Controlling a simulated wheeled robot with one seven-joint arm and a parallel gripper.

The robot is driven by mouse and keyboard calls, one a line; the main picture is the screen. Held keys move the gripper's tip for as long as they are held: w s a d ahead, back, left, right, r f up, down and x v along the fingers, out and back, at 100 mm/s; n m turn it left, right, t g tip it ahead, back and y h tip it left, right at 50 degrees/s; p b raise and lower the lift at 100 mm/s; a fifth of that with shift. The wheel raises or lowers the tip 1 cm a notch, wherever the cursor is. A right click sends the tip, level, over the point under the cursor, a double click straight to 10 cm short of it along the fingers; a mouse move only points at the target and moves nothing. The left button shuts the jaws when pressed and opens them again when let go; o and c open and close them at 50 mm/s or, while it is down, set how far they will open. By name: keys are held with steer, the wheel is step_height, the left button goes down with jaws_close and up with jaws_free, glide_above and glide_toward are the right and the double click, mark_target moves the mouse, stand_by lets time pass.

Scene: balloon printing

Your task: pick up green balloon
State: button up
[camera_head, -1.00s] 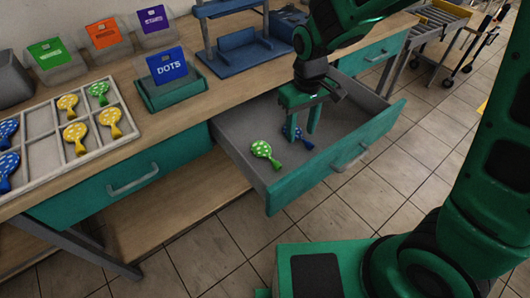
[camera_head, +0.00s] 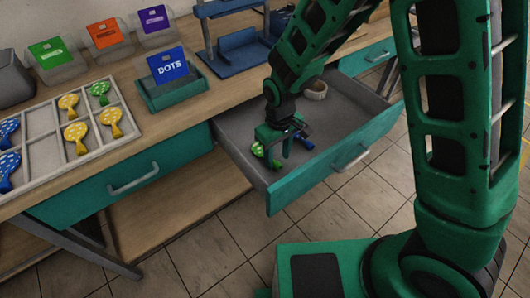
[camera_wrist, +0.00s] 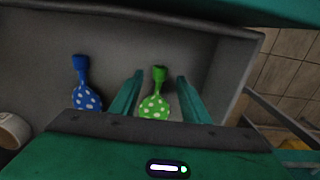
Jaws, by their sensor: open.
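The green balloon (camera_head: 258,151) with pale dots lies in the open drawer, partly hidden by my gripper (camera_head: 272,154) in the head view. In the wrist view the green balloon (camera_wrist: 155,104) lies between the two open fingers of my gripper (camera_wrist: 160,78), its narrow neck pointing away. A gap shows on each side of it, so the fingers are apart from it. Whether the fingertips reach the drawer floor I cannot tell.
A blue dotted balloon (camera_wrist: 86,97) lies beside the green one in the drawer. A pale cup (camera_head: 316,90) stands at the drawer's back. The drawer front (camera_head: 328,166) and walls surround them. A divided tray (camera_head: 41,123) on the counter holds several balloons, one green.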

steer(key=shift+f, duration=1.4)
steer(key=c, duration=0.9)
steer(key=shift+r, duration=0.1)
